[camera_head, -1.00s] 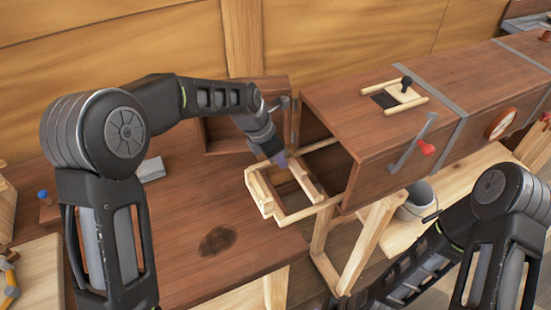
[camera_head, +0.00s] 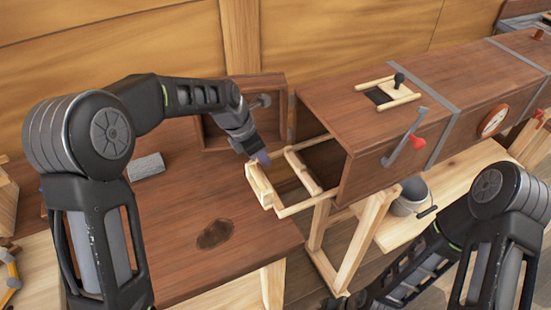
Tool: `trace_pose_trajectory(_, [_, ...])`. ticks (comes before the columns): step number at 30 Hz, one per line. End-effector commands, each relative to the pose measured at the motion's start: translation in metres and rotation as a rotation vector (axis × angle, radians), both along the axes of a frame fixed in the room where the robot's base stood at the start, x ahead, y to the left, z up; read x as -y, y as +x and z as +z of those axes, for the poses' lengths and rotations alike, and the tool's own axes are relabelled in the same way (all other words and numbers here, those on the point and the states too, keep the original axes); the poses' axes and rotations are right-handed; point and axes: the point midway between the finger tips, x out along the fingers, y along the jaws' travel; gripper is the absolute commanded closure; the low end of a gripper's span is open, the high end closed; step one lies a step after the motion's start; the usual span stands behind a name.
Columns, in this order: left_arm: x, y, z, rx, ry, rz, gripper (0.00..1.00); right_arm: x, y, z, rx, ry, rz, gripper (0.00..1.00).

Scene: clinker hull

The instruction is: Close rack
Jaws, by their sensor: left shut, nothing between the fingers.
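The rack (camera_head: 265,187) is a pale wooden frame with two rails and crossbars. It sticks out of the open left end of a long brown wooden box (camera_head: 350,120). My left gripper (camera_head: 262,158) is shut and empty, just behind and above the rack's outer end bar. I cannot tell whether it touches the bar. My right arm (camera_head: 470,225) comes in at the lower right, and its gripper is not in view.
An open wooden door (camera_head: 243,110) stands at the box's end, behind my left gripper. A lever with a red knob (camera_head: 405,138) is on the box front. A grey bucket (camera_head: 411,197) stands on the pale bench below. The brown tabletop (camera_head: 190,215) is mostly clear.

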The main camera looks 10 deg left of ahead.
Motion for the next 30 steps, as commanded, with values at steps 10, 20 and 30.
trace_pose_trajectory(10, [-0.019, -0.014, 0.07, 0.01, -0.003, -0.003, 1.0, -0.001, 0.003, -0.013, 0.007, 0.004, 0.001, 0.48])
trace_pose_trajectory(20, [-0.024, -0.019, 0.087, 0.006, -0.002, -0.004, 1.0, -0.001, 0.003, -0.014, 0.008, 0.004, 0.002, 0.48])
trace_pose_trajectory(30, [-0.047, -0.018, 0.073, -0.003, -0.003, 0.041, 1.0, -0.001, 0.003, -0.023, 0.007, 0.004, 0.001, 0.48])
